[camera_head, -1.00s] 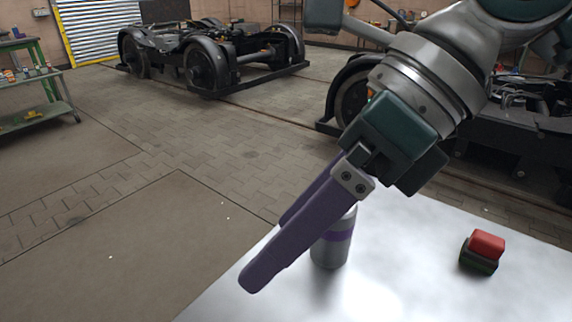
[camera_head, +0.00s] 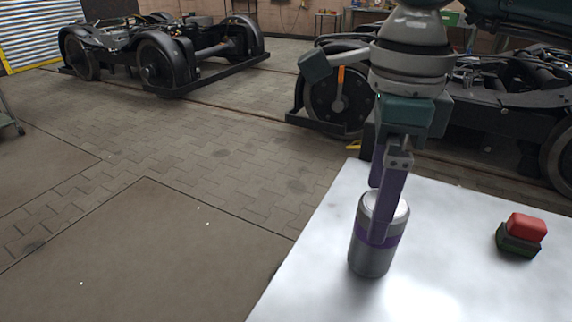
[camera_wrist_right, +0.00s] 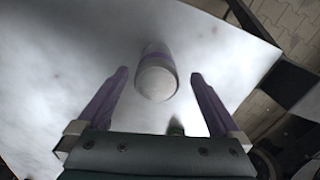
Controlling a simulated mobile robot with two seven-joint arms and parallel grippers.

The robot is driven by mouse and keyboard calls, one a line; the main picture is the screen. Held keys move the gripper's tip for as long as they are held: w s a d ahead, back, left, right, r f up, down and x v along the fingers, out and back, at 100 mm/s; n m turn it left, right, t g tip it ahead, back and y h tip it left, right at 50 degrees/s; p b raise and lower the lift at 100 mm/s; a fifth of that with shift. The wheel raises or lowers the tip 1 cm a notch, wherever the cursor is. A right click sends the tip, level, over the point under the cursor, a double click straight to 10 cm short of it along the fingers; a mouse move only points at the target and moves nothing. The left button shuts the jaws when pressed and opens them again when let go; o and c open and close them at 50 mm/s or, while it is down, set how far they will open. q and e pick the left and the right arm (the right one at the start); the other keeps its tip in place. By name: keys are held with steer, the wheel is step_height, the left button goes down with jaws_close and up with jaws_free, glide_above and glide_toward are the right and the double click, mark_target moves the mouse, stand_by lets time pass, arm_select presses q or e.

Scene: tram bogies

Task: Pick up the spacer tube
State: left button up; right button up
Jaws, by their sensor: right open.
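The spacer tube, which I take to be the grey upright cylinder with a purple band (camera_head: 367,262), stands on the pale table top. In the right wrist view its pale round end (camera_wrist_right: 157,84) faces the camera, between the finger lines. My right gripper (camera_head: 379,212) points down at the cylinder in the head view, and one purple finger covers part of its upper side. In the right wrist view the right gripper (camera_wrist_right: 160,73) is open, with a gap between each finger and the cylinder. I cannot tell how far the fingertips reach down along it. My left gripper is not in view.
A red block on a dark green base (camera_head: 518,246) stands on the table (camera_head: 450,285) right of the cylinder. The table's left edge runs close to the cylinder. Black bogies (camera_head: 165,62) stand on the floor behind. The paved floor at left is clear.

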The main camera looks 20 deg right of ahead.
steer(key=shift+s+d+f, duration=0.1)
steer(key=shift+f, duration=0.5)
steer(key=shift+s+d+f, duration=0.1)
steer(key=shift+f, duration=0.45)
steer(key=f, duration=0.5)
steer(key=shift+s+f, duration=0.2)
steer(key=shift+r, duration=0.1)
steer(key=c, duration=1.5)
steer(key=shift+o, duration=0.2)
